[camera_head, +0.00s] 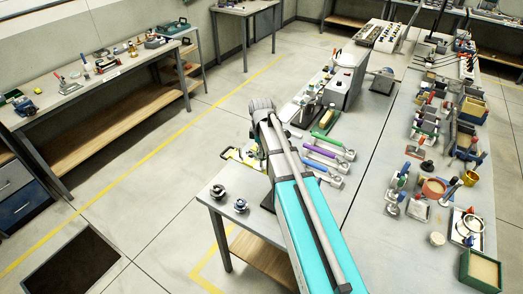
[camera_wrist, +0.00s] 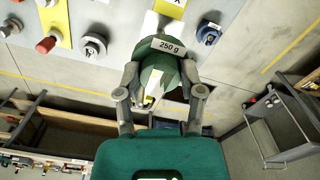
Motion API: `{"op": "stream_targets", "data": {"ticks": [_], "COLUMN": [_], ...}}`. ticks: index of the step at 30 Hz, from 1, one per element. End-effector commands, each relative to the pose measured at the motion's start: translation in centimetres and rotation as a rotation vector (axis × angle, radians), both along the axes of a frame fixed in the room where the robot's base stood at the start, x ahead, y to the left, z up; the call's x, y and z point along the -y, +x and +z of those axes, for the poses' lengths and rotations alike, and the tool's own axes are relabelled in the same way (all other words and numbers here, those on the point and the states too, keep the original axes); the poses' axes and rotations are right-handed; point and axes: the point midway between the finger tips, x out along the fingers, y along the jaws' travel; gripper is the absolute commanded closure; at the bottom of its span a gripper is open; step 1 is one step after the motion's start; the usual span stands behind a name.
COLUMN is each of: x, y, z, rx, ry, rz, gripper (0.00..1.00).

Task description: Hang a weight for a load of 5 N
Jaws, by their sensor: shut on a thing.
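In the wrist view, my gripper (camera_wrist: 161,76) is shut on a dark green weight (camera_wrist: 162,66). A grey tag on or just beyond the weight reads "250 g" (camera_wrist: 169,46). The weight is close to the table edge; I cannot tell whether it touches anything below. A weight with a red part (camera_wrist: 46,45), a grey weight (camera_wrist: 93,47) and a blue weight (camera_wrist: 208,34) sit on the pale tabletop nearby. In the head view, my arm covers most of the gripper, and small round weights (camera_head: 218,190) (camera_head: 240,205) stand at the table's near left corner.
Purple-, blue- and green-handled instruments (camera_head: 324,152) lie right of my arm. A grey box-like apparatus (camera_head: 342,88) stands behind them. The right bench (camera_head: 398,262) is crowded with small tools and pots. The floor (camera_head: 165,190) left of the table is largely open, with a dark recess (camera_head: 72,268).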

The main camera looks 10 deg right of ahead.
Motion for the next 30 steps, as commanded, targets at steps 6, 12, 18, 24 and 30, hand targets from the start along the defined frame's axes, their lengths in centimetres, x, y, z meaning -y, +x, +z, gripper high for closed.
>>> {"op": "stream_targets", "data": {"ticks": [6,12,18,24,30], "x": [0.0,0.0,0.0,0.0,0.0], "y": [0.0,0.0,0.0,0.0,0.0], "z": [-0.5,-0.8,-1.2,-1.5,-1.9], "rx": [0.0,0.0,0.0,0.0,0.0], "ry": [0.0,0.0,0.0,0.0,0.0], "rz": [0.0,0.0,0.0,0.0,0.0], "gripper": [1.0,1.0,1.0,1.0,1.0]}}
